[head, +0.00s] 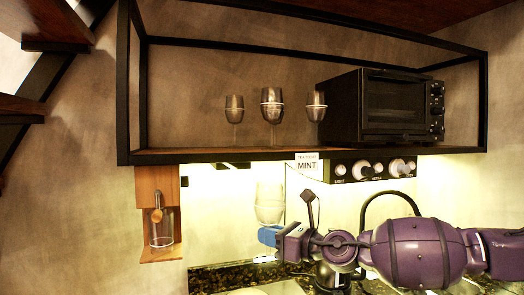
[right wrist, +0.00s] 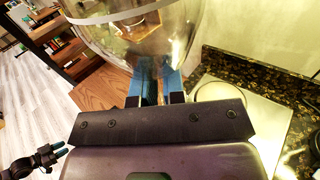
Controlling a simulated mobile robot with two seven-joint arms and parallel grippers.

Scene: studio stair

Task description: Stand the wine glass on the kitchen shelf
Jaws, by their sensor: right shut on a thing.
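My right gripper (head: 268,237) is shut on the clear wine glass (head: 269,203), holding it upright below the kitchen shelf (head: 230,156), in front of the lit wall. In the right wrist view the glass bowl (right wrist: 140,25) fills the top, just beyond the blue fingertips (right wrist: 155,82) of my right gripper. The stem between the fingers is mostly hidden. The shelf board is above the glass, inside a black frame. What looks like my left gripper (right wrist: 42,157) is small at the lower left of the right wrist view; its opening is unclear.
Several goblets (head: 271,105) stand mid-shelf, with a black oven (head: 400,105) at the right. The shelf's left part is bare. A label and knob panel (head: 370,170) hang under the shelf. A wooden holder (head: 158,212) is on the wall at left. A dark stone counter (head: 215,277) lies below.

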